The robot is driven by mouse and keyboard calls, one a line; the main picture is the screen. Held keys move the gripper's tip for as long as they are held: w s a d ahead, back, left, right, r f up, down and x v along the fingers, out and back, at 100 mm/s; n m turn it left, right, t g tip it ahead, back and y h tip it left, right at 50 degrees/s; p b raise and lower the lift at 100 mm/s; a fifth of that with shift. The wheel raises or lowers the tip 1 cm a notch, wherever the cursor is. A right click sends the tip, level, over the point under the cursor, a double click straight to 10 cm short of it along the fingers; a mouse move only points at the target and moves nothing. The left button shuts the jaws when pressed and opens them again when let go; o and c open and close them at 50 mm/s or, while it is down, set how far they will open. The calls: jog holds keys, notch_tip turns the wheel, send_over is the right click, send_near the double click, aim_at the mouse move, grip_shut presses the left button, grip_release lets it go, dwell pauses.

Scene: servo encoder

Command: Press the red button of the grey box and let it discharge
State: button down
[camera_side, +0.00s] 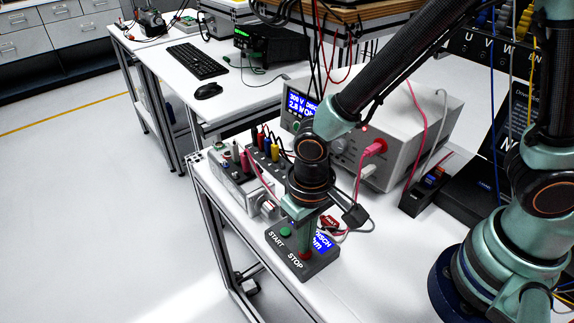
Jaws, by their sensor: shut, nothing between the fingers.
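The dark grey box (276,240) lies near the front edge of the white table, with START and STOP lettering. Its green button (285,232) is clear of my gripper. The red button (304,256) shows as a small red patch right under my fingertips and is mostly hidden. My gripper (304,249) is shut and empty, pointing down over the red button; it looks in contact, but I cannot tell how far the button is pressed. A blue display (322,243) on the box reads partly "DISCH", partly covered by my gripper.
A large grey instrument (410,125) with a blue screen (299,105) reading "DISCH" stands behind, with red and grey cables. A device with several coloured plugs (236,176) sits left of my gripper.

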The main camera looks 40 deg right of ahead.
jog(key=shift+r, duration=0.55)
jog(key=shift+r, duration=0.1)
notch_tip(320, 180, up, 7)
jog(key=shift+r, duration=0.15)
dwell(0.5)
jog(key=w+a+r, duration=0.6)
jog(key=w+r, duration=0.1)
jog(key=w, duration=0.1)
dwell(0.5)
